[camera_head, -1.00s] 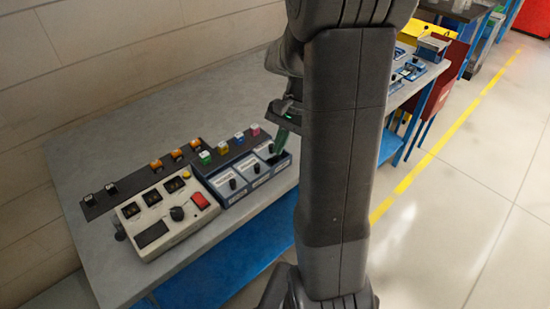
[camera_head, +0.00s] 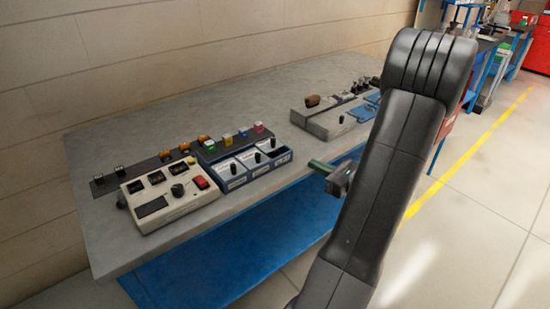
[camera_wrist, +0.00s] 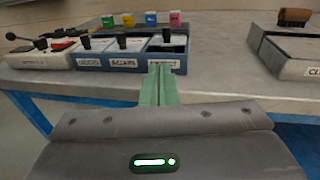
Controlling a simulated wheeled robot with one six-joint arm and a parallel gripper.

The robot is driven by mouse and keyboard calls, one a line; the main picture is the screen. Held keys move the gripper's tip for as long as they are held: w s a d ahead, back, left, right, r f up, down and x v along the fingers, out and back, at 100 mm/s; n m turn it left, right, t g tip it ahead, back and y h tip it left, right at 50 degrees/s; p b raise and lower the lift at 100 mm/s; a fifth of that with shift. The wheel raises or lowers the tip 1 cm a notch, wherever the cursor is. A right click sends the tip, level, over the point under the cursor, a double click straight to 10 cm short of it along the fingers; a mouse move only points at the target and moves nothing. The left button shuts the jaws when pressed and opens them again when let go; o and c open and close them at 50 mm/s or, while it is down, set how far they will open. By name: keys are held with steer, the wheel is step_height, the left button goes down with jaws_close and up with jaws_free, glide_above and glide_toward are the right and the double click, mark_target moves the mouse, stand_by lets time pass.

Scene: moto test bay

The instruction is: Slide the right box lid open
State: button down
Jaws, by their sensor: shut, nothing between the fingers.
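The blue box (camera_head: 262,172) has three compartments side by side, each with a pale lid and black knob. The left and middle lids (camera_head: 250,159) cover their compartments. The right lid's knob (camera_head: 273,143) sits farther back than the others, and a dark gap shows in front of it, so this lid stands partly open. The knob also shows in the wrist view (camera_wrist: 167,35). My gripper (camera_head: 320,167) is in front of the box and to its right, off the table edge. Its green fingers (camera_wrist: 158,85) are shut, empty, and point at the right compartment's front.
A beige control console (camera_head: 165,195) adjoins the box on the left. Coloured cubes (camera_head: 243,132) stand behind the box on a dark strip. A grey box (camera_head: 328,122) with a brown brush-like thing is to the right. Bare tabletop lies between the boxes.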

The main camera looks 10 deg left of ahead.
steer(key=t+p, duration=0.1)
glide_toward(276, 148)
steer(key=shift+m, duration=0.4)
steer(key=w+a, duration=0.1)
steer(key=a, duration=0.1)
steer(key=w+a+r, duration=0.2)
steer(key=a, duration=0.1)
steer(key=shift+a+r, duration=0.15)
steer(key=shift+a, duration=0.2)
steer(key=shift+w+a, duration=0.1)
steer(key=shift+a, duration=0.1)
steer(key=shift+x, duration=1.65)
steer(key=shift+w+d, duration=0.15)
